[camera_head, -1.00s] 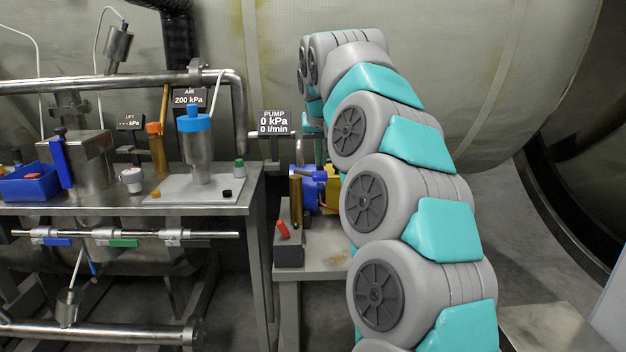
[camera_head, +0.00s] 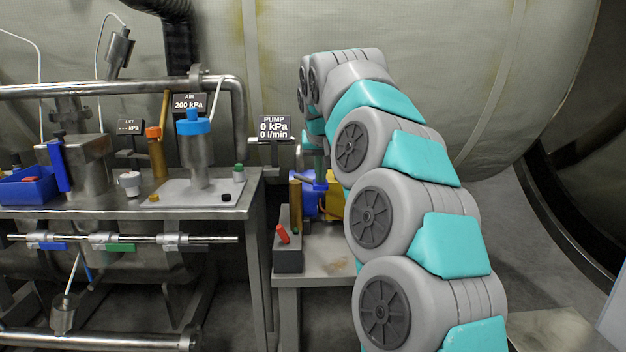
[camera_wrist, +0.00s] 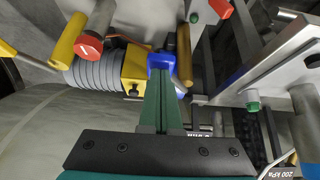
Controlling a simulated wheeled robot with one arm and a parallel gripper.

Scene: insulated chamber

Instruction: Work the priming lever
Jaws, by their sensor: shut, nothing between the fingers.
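The pump display (camera_head: 274,128) reads 0 kPa and 0 l/min. Below it, a pump with a blue body (camera_head: 309,202) and a yellow part (camera_head: 334,206) sits on a low stand, partly hidden by my arm. A blue piece at its top may be the priming lever; I cannot tell for sure. In the wrist view my gripper (camera_wrist: 161,100) is shut and empty, its green fingers reaching to a blue piece (camera_wrist: 161,60) beside a yellow block (camera_wrist: 136,68). I cannot tell whether they touch. In the head view the fingertips are mostly hidden.
A brass cylinder (camera_head: 295,206) and a red-tipped lever (camera_head: 282,234) stand left of the pump. The wrist view shows a ribbed grey cylinder (camera_wrist: 98,72) and a red knob (camera_wrist: 89,47). A steel bench (camera_head: 110,205) with a blue bin (camera_head: 28,188) is at left.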

